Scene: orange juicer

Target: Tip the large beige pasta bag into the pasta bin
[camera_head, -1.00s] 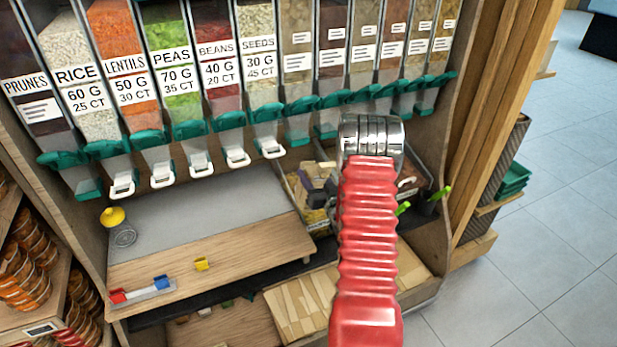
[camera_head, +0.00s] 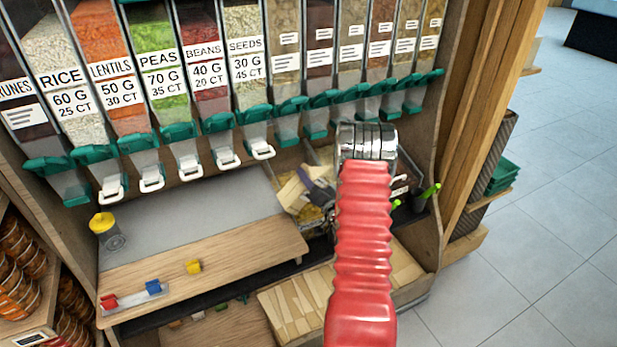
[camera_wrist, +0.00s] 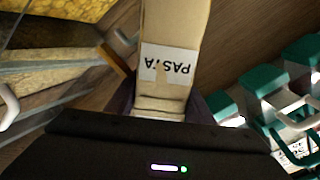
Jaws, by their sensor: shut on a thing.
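The large beige pasta bag (camera_head: 291,193) is held in the air over the bins, tilted, in the head view. In the wrist view the bag (camera_wrist: 178,28) fills the top middle, with its white PASTA label upside down. My gripper (camera_head: 318,191) is shut on the bag; its dark fingers also show in the wrist view (camera_wrist: 168,105). A bin with yellowish contents (camera_head: 310,214) lies under the bag in the head view. Yellow-filled compartments (camera_wrist: 45,85) show at the left of the wrist view. I cannot tell whether any pasta is falling.
A row of dispensers with teal fronts (camera_head: 240,115) hangs above. Scoops with green handles (camera_head: 430,192) stand right of my arm.

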